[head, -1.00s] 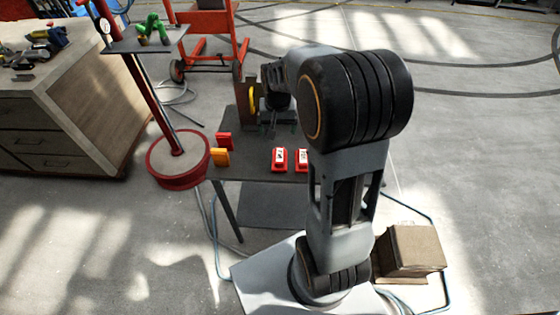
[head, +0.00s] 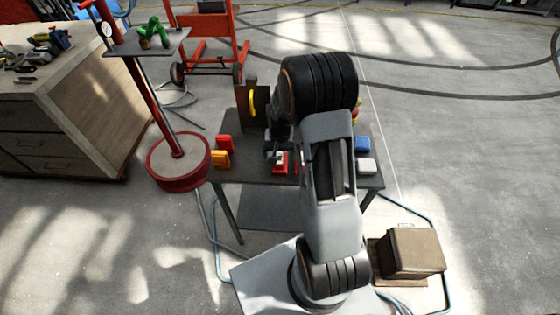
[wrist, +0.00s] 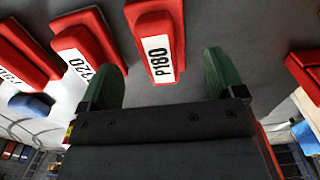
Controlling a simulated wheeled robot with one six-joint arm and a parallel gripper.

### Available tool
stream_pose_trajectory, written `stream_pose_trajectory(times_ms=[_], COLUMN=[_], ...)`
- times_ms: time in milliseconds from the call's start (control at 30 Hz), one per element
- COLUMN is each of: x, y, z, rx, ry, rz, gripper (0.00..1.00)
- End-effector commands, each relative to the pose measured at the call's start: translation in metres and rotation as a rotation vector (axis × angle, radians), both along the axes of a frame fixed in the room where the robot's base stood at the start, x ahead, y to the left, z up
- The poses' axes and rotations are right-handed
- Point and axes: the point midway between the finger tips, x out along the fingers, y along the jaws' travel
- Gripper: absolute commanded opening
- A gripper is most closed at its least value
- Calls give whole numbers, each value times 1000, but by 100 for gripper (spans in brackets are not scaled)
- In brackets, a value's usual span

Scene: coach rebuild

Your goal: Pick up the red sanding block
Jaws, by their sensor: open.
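Several red sanding blocks with white labels lie on the dark table (head: 242,172). In the wrist view, the block marked P180 (wrist: 172,60) lies ahead of and between the two green fingers of my gripper (wrist: 165,68). The fingers are apart and nothing is held. A block marked 120 (wrist: 85,45) lies to its left, partly behind the left finger, and another labelled red block (wrist: 22,58) is further left. In the head view, a labelled red block (head: 280,167) shows just below my gripper (head: 275,150), whose fingers are hard to make out; my arm hides part of the row.
A red piece (head: 224,142) and an orange piece (head: 220,158) stand at the table's left. A brown upright holder (head: 250,104) with a yellow item stands at the back.

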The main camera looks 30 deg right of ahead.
Motion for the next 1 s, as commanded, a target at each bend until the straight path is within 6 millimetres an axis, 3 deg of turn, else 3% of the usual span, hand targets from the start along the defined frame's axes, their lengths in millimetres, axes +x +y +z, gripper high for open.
stream_pose_trajectory(times_ms=[233, 567, 1000], x=[0, 0, 0], y=[1, 0, 0], z=[-30, -35, -35], rx=[0, 0, 0], ry=[2, 0, 0], rz=[1, 1, 0], gripper=[88, 88, 47])
